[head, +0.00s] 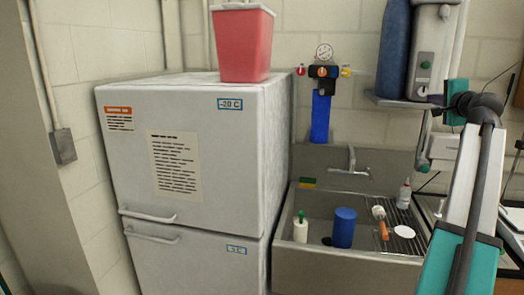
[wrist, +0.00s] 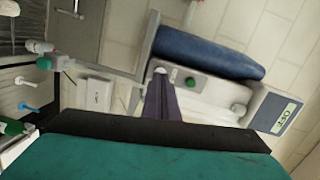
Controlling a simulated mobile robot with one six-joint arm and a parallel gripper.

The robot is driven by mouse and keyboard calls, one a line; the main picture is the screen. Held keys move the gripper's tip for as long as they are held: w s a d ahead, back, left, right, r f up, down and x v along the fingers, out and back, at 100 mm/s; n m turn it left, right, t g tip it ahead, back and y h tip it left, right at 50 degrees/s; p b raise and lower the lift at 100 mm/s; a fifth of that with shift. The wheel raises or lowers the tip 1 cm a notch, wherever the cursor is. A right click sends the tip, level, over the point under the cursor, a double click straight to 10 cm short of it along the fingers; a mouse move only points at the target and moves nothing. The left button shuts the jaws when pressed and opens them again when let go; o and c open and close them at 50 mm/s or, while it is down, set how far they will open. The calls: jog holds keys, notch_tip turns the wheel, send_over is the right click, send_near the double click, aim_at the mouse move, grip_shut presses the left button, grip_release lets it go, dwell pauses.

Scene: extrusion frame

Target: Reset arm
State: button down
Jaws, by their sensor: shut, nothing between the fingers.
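My arm rises along the right side of the head view, with teal, white and black links; its gripper end cannot be made out there. In the wrist view, my gripper (wrist: 160,92) shows as dark tapered fingers at the middle, beyond the black and teal body along the bottom. The fingers are together and empty. Behind them is a white device with a green button, which also shows in the head view (head: 432,55).
A white fridge-freezer (head: 210,190) stands at the left with a red bin (head: 242,42) on top. A steel sink (head: 330,268) holds a blue cylinder (head: 344,228) and small bottles. A wall shelf (head: 400,102) carries a dark blue cylinder (head: 394,45) near my arm.

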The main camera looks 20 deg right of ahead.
jog(key=w+a+f+n+g+y, duration=0.1)
jog(key=w+a+f+n+y, duration=0.1)
jog(key=w+a+f, duration=0.7)
jog(key=w+a+f+n+g+y, duration=0.1)
jog(key=w+a+f+n+y, duration=0.3)
jog(key=f, duration=0.9)
jog(key=w+a+f+n+g, duration=0.1)
jog(key=w+a+f, duration=0.3)
jog(key=a+f, duration=0.55)
jog(key=a+f+n+g+y, duration=0.3)
jog(key=a+f+n+g, duration=0.35)
jog(key=a+f, duration=2)
jog(key=s+a+f+n+g, duration=0.5)
jog(key=s+a+f+n, duration=0.4)
jog(key=s+a+f, duration=1.1)
jog(key=s+f+g+b, duration=0.3)
jog(key=s+f+b, duration=0.2)
jog(key=s+f, duration=0.7)
jog(key=s+d+f+g+b, duration=0.1)
jog(key=s+f+g+b, duration=0.2)
jog(key=s+f, duration=1)
notch_tip(320, 180, down, 5)
jog(key=b, duration=0.3)
jog(key=shift+d+h, duration=0.3)
jog(key=shift+h, duration=0.1)
